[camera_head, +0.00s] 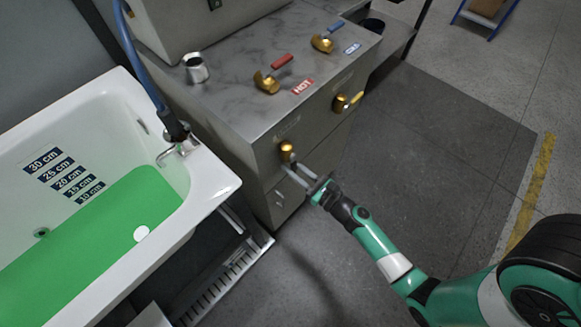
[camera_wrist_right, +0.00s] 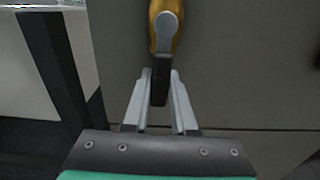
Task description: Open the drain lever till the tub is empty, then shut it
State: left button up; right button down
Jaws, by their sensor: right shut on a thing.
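The white bathtub (camera_head: 215,183) on the left holds green water (camera_head: 85,250). Its surface lies just below the 10 cm label (camera_head: 90,193), the lowest label on the inner wall. The drain valve (camera_head: 287,148) is a brass fitting on the front of the grey cabinet. In the right wrist view its black lever (camera_wrist_right: 160,88) hangs straight down below the brass body (camera_wrist_right: 163,40). My right gripper (camera_head: 289,172) is shut on this lever, with one finger on each side in the wrist view (camera_wrist_right: 160,95). My left gripper is not in view.
A white disc (camera_head: 141,233) shows in the water. The floor right of the cabinet is clear.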

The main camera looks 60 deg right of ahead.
jog(key=c, duration=0.7)
grip_release()
jog(key=s, duration=0.3)
jog(key=s+a+p, duration=0.1)
jog(key=s, duration=0.3)
jog(key=s+a, duration=0.1)
jog(key=s, duration=0.3)
jog(key=shift+s+a+p, duration=0.2)
jog(key=shift+p, duration=0.15)
